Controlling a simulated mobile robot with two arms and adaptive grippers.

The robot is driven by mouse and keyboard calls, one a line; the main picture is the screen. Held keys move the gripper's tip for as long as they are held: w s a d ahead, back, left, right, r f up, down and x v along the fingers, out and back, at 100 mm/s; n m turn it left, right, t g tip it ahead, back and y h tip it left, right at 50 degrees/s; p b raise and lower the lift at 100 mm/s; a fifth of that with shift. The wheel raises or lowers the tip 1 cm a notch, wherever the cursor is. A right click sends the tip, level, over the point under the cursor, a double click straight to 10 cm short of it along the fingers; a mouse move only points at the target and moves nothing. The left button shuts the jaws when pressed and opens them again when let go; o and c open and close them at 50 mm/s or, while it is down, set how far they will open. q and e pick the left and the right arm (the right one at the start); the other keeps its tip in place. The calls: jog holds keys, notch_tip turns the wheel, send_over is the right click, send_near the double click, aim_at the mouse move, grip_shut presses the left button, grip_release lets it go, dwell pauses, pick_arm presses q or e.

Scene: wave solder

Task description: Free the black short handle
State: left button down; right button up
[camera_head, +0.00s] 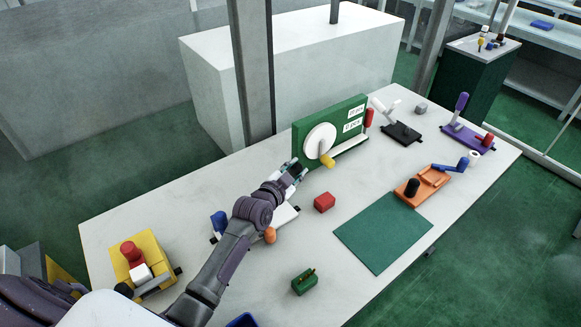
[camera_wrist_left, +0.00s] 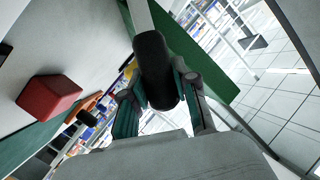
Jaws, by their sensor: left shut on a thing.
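My left gripper (camera_head: 295,169) is above the table in front of the green panel, reaching in from the lower left. In the left wrist view its two fingers (camera_wrist_left: 160,98) are closed around a black short handle (camera_wrist_left: 152,62). A pale bar runs on from the handle's far end. In the head view this black handle (camera_head: 297,167) shows only as a small dark patch at the fingers. A white-based fixture (camera_head: 285,216) with blue and orange parts lies partly hidden under my left arm. My right gripper is not in view.
The green panel (camera_head: 361,112) carries a white disc (camera_head: 319,139) with a yellow knob (camera_head: 327,160). A red block (camera_head: 324,202) lies near my gripper. An orange fixture (camera_head: 433,178) with a black post and a green mat (camera_head: 384,232) are to the right.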

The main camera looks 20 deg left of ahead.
pick_arm(q)
jog(key=shift+s+d+f+m+t+b, duration=0.4)
jog(key=shift+d+f+m+t+b, duration=0.15)
jog(key=shift+d+f+m, duration=0.35)
jog(key=shift+a+r, duration=0.15)
jog(key=c, duration=0.9)
grip_release()
jog(key=shift+o, duration=0.2)
jog(key=shift+r, duration=5)
